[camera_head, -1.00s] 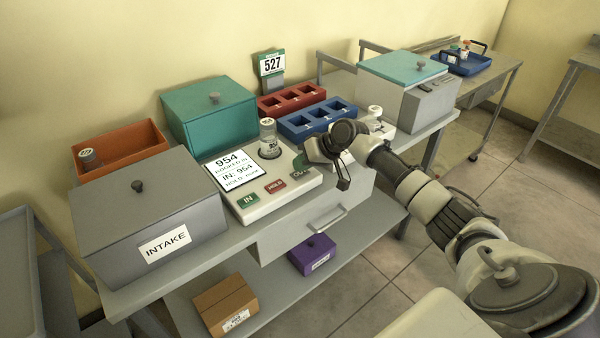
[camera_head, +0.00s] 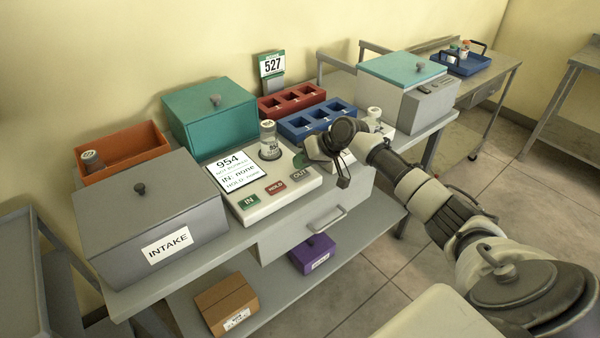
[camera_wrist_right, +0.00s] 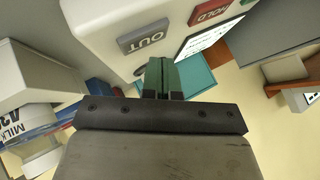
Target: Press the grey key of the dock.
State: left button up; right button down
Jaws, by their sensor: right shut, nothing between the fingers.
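The dock (camera_head: 250,208) is a pale box on the bench with a tilted white screen (camera_head: 231,171). The screen reads 954 at the top, then "IN: none" and a HOLD line. Its front has a green IN key, a red HOLD key (camera_head: 276,187) and the grey OUT key (camera_head: 299,175). A capped vial (camera_head: 269,141) stands upright on the dock. My right gripper (camera_head: 301,160) is shut and empty, by the dock's right end. In the right wrist view its green fingertips (camera_wrist_right: 163,66) are close to the grey OUT key (camera_wrist_right: 144,36); contact cannot be told. My left gripper is out of view.
The grey INTAKE box (camera_head: 150,215) stands left of the dock. A teal box (camera_head: 210,115), a red rack (camera_head: 291,101) and a blue rack (camera_head: 317,122) stand behind. An orange bin (camera_head: 125,150) holds a vial. The floor in front is clear.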

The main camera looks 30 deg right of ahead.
aim_at(301, 173)
notch_tip(301, 173, up, 5)
jog(key=p, duration=0.4)
jog(key=shift+p, duration=0.35)
dwell(0.6)
